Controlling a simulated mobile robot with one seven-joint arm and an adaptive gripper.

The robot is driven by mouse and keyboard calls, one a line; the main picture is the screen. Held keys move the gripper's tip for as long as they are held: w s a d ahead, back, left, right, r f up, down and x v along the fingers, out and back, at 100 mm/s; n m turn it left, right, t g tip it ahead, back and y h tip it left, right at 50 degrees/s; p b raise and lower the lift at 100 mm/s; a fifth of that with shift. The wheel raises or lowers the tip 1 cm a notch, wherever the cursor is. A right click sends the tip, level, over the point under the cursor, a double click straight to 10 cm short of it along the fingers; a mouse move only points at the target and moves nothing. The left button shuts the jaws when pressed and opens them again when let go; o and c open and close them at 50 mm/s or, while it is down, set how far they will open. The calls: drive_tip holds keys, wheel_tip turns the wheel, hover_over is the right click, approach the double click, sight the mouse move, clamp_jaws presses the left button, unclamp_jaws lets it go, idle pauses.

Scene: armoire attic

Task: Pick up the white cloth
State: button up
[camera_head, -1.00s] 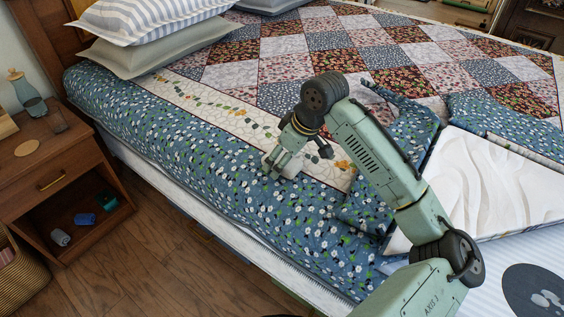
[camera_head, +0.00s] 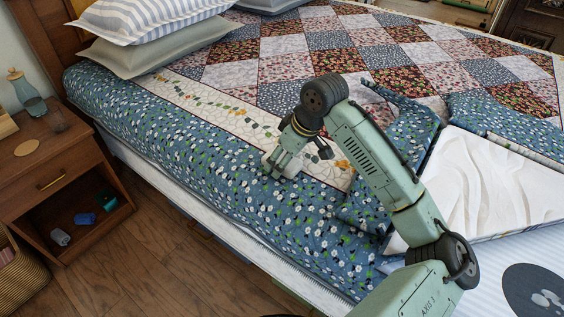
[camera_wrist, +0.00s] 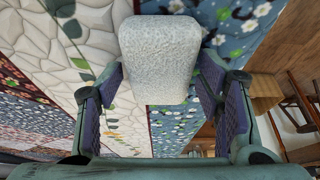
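The white cloth (camera_wrist: 160,58) is a compact, rounded, fuzzy pale block in the wrist view. It sits between the two fingers of my gripper (camera_wrist: 161,75), whose tips press against its left and right sides. In the head view my gripper (camera_head: 277,164) is low over the near part of the bed, above the blue floral bedding. The cloth is small and hard to make out there. I cannot tell whether it still touches the bedding.
The bed has a patchwork quilt (camera_head: 330,40) and pillows (camera_head: 160,48) at the far left. A wooden nightstand (camera_head: 50,165) stands left, with several small rolled items on its open shelf. A white draped sheet (camera_head: 490,185) lies right of my arm.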

drive_tip(key=c, duration=0.7)
drive_tip(key=shift+r, duration=0.15)
drive_tip(key=shift+c, duration=0.2)
drive_tip(key=shift+r, duration=0.15)
wheel_tip(320, 180, up, 4)
drive_tip(key=p, duration=0.4)
drive_tip(key=shift+s+r, duration=0.1)
drive_tip(key=s+d, duration=0.2)
drive_tip(key=s, duration=1.3)
drive_tip(key=shift+s+r, duration=0.35)
drive_tip(key=shift+s, duration=0.05)
drive_tip(key=o, duration=0.5)
drive_tip(key=c, duration=0.5)
